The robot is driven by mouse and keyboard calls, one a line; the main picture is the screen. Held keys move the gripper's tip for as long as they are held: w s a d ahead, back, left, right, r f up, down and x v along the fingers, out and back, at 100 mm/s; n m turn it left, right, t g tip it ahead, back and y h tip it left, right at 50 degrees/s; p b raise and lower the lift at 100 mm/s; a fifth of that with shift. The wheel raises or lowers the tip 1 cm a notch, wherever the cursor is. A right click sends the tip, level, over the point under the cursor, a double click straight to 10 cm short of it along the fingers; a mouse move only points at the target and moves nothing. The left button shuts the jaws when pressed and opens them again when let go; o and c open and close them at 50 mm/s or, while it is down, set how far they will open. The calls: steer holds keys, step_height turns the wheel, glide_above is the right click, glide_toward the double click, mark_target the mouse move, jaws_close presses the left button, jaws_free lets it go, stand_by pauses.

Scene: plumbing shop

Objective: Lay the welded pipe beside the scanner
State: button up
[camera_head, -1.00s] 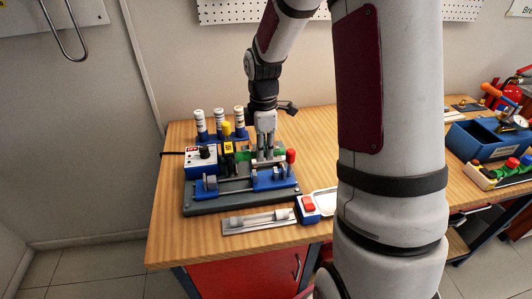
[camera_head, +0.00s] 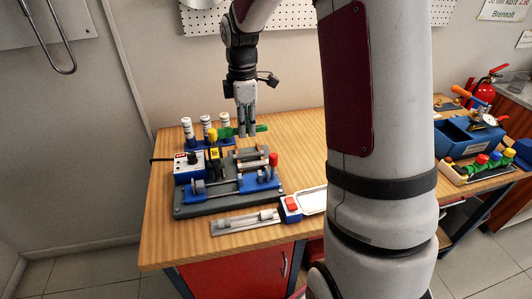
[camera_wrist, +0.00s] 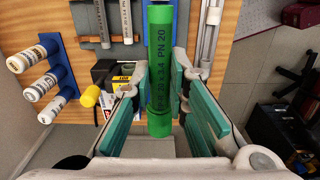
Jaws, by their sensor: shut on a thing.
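The welded pipe is a green tube (camera_head: 262,128) held level above the blue-and-grey clamping machine (camera_head: 190,210). My gripper (camera_head: 246,133) is shut on it, near its middle in the head view. In the wrist view the green pipe (camera_wrist: 160,45) runs between the teal finger pads of my gripper (camera_wrist: 160,95), with its printed "PN 20" visible. A small white-and-blue device with a red top (camera_head: 291,203) stands right of the machine; I cannot tell for sure whether it is the scanner. A white tray (camera_head: 314,201) adjoins it, partly hidden by my arm.
A grey holder with a pale pipe (camera_head: 245,222) lies at the front edge. The bench top (camera_head: 295,150) behind the tray is clear. A blue toolbox (camera_head: 465,140) stands far right.

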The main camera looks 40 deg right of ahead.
step_height(320, 180, up, 5)
steer(key=shift+w+a+p, duration=0.1)
steer(key=shift+a+p, duration=0.05)
steer(key=shift+p, duration=0.25)
steer(key=w+a+f+m+b, duration=0.2)
steer(key=w+a+f+m, duration=0.1)
steer(key=a+f+m, duration=0.3)
steer(key=w+a+f+m+b, duration=0.2)
steer(key=w+a+f+m, duration=0.2)
steer(key=a+f+m, duration=0.3)
step_height(320, 180, down, 3)
steer(key=shift+w+r, duration=0.15)
steer(key=shift+w, duration=0.15)
